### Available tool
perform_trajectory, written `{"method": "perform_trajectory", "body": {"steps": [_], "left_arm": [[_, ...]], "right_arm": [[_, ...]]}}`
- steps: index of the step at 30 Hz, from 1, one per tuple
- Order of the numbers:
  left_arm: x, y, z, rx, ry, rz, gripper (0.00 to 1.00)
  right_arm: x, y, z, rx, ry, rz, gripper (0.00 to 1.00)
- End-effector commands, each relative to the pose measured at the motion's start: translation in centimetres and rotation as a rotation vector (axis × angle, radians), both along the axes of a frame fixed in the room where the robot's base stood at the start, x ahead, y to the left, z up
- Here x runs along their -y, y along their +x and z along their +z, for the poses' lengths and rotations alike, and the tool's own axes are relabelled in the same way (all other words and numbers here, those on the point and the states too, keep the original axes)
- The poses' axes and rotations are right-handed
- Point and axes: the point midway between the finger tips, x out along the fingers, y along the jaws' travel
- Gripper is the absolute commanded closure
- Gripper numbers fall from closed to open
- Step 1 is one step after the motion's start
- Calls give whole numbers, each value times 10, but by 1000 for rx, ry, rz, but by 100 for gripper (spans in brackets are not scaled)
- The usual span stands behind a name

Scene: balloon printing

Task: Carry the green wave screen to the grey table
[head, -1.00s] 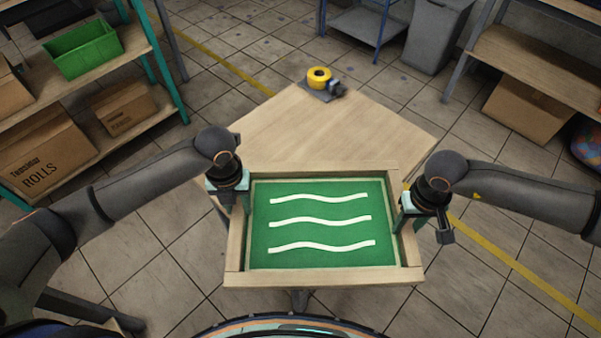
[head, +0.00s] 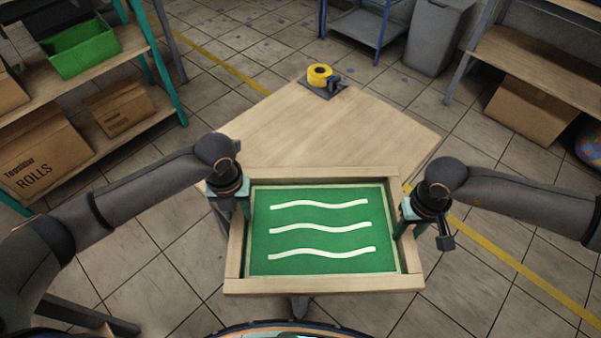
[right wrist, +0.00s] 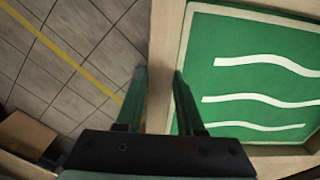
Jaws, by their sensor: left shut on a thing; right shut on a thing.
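The green wave screen (head: 285,241) is a green panel with three white wavy lines in a pale wooden frame. It is level in front of me in the head view. My left gripper (head: 236,214) is shut on the left side of the frame. My right gripper (head: 404,222) is shut on the right side. In the right wrist view the frame's wooden rail runs between the fingers of the right gripper (right wrist: 160,98), and the green panel (right wrist: 240,75) shows to the right. No grey table can be made out with certainty.
A wooden-topped table (head: 310,130) stands just beyond the screen, with a yellow tape roll (head: 319,75) at its far corner. A shelf with a green bin (head: 80,50) and cartons (head: 42,155) is at left. A grey bin (head: 437,35) stands at back right. Tiled floor is open on both sides.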

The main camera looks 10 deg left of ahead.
Motion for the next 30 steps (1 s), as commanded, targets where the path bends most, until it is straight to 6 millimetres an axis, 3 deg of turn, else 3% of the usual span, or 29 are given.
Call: {"method": "perform_trajectory", "body": {"steps": [5,6,13,23,30], "left_arm": [[-2,1,-13,1,5,3,100],[-2,0,-10,0,6,3,58],[-1,0,-9,0,3,1,33],[0,1,-4,1,0,0,33],[0,2,38,6,0,-1,33]], "right_arm": [[2,1,-14,1,-5,-3,100],[2,0,-10,0,-5,-3,58],[1,0,-10,-1,-3,-1,33],[0,0,-9,0,-1,0,33],[0,0,-9,0,0,0,33]]}}
